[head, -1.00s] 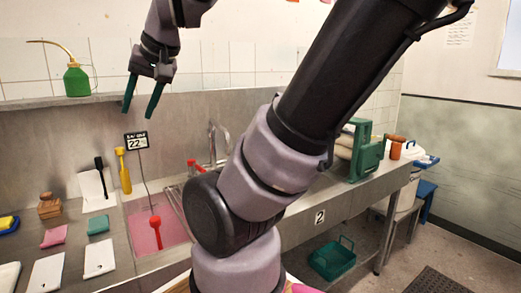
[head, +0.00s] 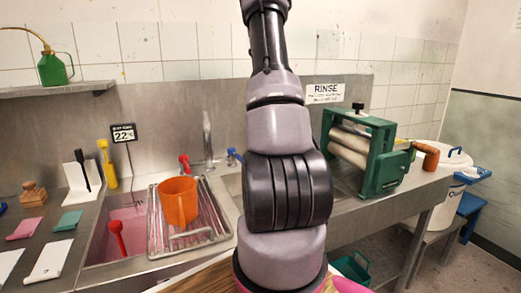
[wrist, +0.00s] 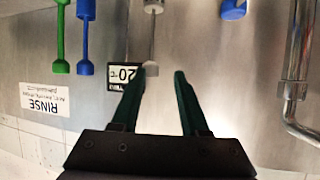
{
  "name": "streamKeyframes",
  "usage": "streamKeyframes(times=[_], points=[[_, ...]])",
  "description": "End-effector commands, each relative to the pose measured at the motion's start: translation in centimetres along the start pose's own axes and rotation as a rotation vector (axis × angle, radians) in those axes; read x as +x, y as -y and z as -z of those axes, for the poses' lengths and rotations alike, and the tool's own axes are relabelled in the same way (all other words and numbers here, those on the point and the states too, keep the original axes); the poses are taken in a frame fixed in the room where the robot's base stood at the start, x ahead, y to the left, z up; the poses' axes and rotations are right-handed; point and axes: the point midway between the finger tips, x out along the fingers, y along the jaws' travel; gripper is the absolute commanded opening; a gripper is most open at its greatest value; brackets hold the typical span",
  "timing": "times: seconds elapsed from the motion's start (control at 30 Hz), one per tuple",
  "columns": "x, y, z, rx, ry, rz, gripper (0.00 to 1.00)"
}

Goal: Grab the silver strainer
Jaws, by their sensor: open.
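My gripper (wrist: 158,85) is open in the wrist view, its two dark green fingers pointing up the picture. A slim grey long-handled tool (wrist: 151,68) has its blocky end near the gap between the fingertips; it may be the silver strainer, but its head is not clearly shown. I cannot tell how far it is from the fingers, and nothing is visibly gripped. In the head view my arm rises through the middle and hides part of the sink and wall; my gripper is out of that view.
Green (wrist: 61,40) and blue (wrist: 86,40) handled tools are beside my fingers, with a small temperature sign (wrist: 122,76) close by. A metal pipe (wrist: 298,70) is at right. An orange jug (head: 178,203) stands on the drying rack (head: 215,232); a green wringer (head: 385,160) is at right.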

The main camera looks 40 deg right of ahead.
Motion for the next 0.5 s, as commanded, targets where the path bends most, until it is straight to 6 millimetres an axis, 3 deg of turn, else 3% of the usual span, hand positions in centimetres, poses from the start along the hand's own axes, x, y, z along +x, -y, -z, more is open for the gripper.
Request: streamKeyframes(times=[0.03,0.2,0.5], points=[[0.9,-1.1,-1.5,-0.009,-0.005,-0.001,0.45],[2.4,-2.6,-3.5,-0.031,-0.038,0.009,0.45],[6.7,-2.7,-3.6,-0.037,-0.045,0.015,0.45]])
